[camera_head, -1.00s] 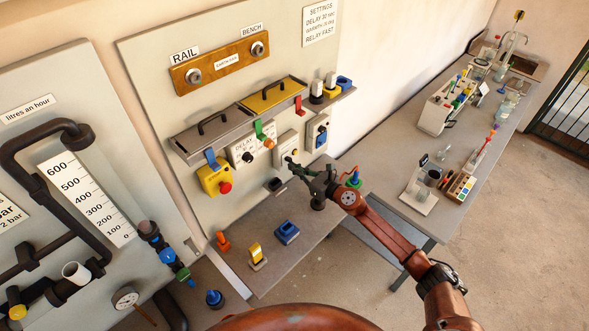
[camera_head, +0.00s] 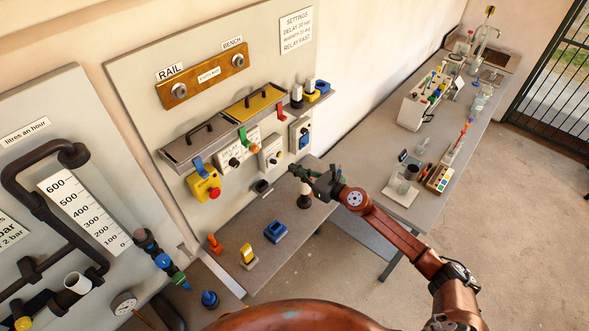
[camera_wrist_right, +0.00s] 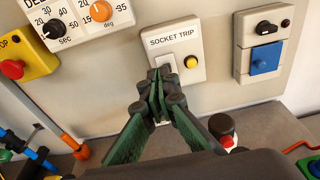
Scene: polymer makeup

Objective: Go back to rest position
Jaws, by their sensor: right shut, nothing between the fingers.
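My right gripper (camera_head: 297,171) is shut and empty, its green fingers pressed together. In the head view it hangs above the grey bench at the foot of the upright panel. In the right wrist view the closed fingertips (camera_wrist_right: 163,92) appear in front of the "SOCKET TRIP" box (camera_wrist_right: 178,48), overlapping its white rocker switch. I cannot tell whether they touch it. The same box (camera_head: 271,153) shows left of the gripper in the head view. My left gripper is not in view.
The bench (camera_head: 268,215) holds a blue block (camera_head: 276,231) and a yellow piece (camera_head: 248,255). The panel carries a yellow stop box (camera_head: 205,186) and a blue-switch box (camera_head: 300,134). A long side table (camera_head: 392,212) holds lab items.

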